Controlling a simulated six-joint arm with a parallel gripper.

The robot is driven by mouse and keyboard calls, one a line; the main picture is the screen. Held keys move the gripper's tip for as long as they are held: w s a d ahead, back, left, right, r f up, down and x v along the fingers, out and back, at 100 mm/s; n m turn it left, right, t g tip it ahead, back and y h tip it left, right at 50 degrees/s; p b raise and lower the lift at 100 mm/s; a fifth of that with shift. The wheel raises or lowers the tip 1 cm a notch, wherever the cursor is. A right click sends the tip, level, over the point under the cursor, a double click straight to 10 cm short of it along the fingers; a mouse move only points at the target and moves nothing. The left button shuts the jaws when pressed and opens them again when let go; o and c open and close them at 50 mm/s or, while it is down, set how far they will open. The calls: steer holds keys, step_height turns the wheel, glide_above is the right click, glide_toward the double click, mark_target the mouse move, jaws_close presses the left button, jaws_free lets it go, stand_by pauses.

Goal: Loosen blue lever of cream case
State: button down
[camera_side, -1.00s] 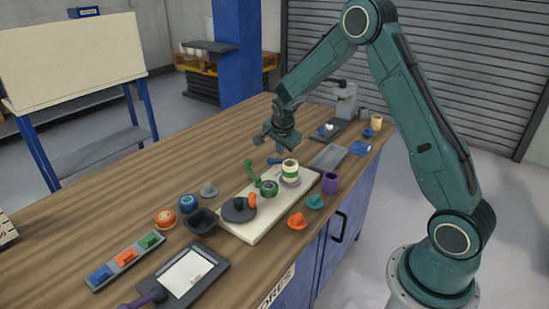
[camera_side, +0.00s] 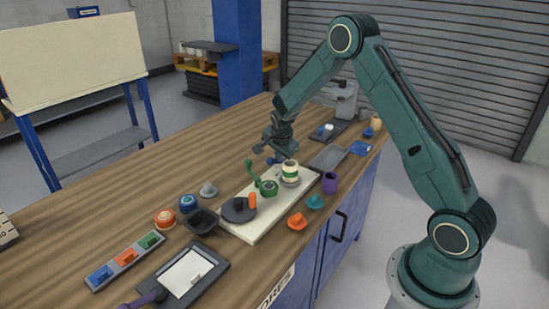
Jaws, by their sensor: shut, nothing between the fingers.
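The cream case (camera_side: 254,230) is a long flat block on the wooden bench. On it stand a green lever (camera_side: 254,167), a green roller (camera_side: 268,188), a cream-and-green roller (camera_side: 290,172) and a dark grey disc (camera_side: 237,211) with an orange lever (camera_side: 252,200). The blue lever (camera_side: 275,160) shows as a small blue patch at the far end of the case, mostly hidden behind my gripper. My gripper (camera_side: 272,153) is shut and empty, low over that far end, right at the blue lever. I cannot tell whether they touch.
Orange (camera_side: 297,221) and teal (camera_side: 315,202) knobs and a purple cup (camera_side: 330,183) stand right of the case. A black bin (camera_side: 202,222), rollers and a grey cone (camera_side: 208,190) stand to its left. The bench behind and left of my gripper is clear.

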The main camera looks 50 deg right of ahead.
steer(key=shift+w+f+m, duration=0.25)
steer(key=shift+w+m, duration=0.15)
steer(key=shift+w, duration=0.1)
steer(key=shift+g, duration=0.3)
steer(key=shift+a+f, duration=0.1)
steer(key=shift+v, duration=0.8)
steer(key=v, duration=0.8)
steer(key=shift+r, duration=0.4)
steer(key=shift+a, duration=0.15)
